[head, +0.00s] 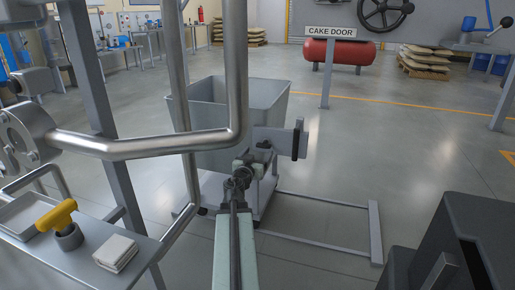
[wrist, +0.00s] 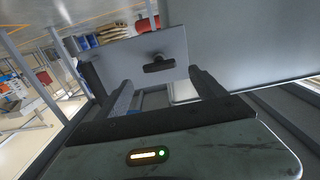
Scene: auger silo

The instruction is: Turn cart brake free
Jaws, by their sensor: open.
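The cart (head: 240,95) is a grey open tub on a wheeled base in the middle of the head view. A grey plate (head: 273,134) at its near right side carries a dark bar handle (head: 296,140), which looks like the brake. In the wrist view the plate (wrist: 115,60) faces me, with the dark handle (wrist: 158,66) lying nearly level on a short hub. My gripper (wrist: 165,85) is open, its two fingers pointing towards the plate. The handle shows beyond and between the fingertips, with nothing held. In the head view my gripper (head: 256,160) is beside the plate, partly hidden by my wrist.
A bent steel pipe (head: 150,145) crosses the left and centre. A side shelf (head: 75,262) holds a yellow-handled valve (head: 57,216) and a folded cloth (head: 115,252). A floor frame (head: 375,235) lies right of the cart. A dark machine (head: 455,240) stands at the lower right.

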